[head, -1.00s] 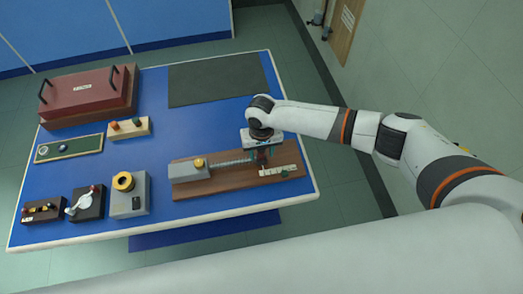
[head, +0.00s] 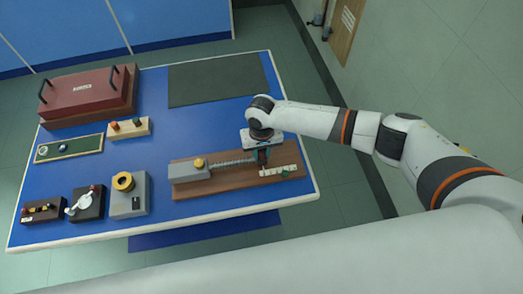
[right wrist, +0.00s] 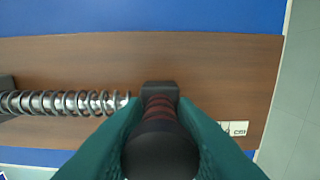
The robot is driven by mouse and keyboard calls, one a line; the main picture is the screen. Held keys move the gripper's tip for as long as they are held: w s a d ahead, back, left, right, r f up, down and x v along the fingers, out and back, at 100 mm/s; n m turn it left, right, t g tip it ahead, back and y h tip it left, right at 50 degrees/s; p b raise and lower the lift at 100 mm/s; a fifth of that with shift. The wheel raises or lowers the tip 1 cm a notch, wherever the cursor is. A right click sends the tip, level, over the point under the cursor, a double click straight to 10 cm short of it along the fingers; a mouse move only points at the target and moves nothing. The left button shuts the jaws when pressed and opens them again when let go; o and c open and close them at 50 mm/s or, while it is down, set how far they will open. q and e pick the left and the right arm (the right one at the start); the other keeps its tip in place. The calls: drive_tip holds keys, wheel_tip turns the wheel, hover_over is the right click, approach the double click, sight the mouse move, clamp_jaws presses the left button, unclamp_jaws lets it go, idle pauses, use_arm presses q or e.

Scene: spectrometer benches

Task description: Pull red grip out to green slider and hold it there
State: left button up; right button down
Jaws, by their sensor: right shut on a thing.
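The red grip (right wrist: 160,105) stands at the right end of the spring. My right gripper (head: 262,157) is shut on it from above; in the right wrist view the teal fingers lie on both sides of it. In the head view the hand mostly hides the grip. The green slider (head: 285,174) sits on the white scale strip (head: 271,173), to the right of the grip and apart from it. The slider does not show clearly in the right wrist view. My left gripper is not in view.
The coil spring (head: 232,161) runs from the grey block (head: 187,173) to the grip, along a wooden board (head: 215,187). A grey box with a yellow ring (head: 130,197) stands to the left. A dark mat (head: 218,80) lies behind. The table's right edge is near the board.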

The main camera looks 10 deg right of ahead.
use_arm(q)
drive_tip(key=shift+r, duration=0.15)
use_arm(e)
drive_tip(key=shift+d, duration=0.2)
drive_tip(key=shift+d+p, duration=0.9)
drive_tip(key=shift+d, duration=0.65)
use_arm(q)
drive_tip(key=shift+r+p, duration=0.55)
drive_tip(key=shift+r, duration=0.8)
use_arm(e)
drive_tip(key=shift+d, duration=1.35)
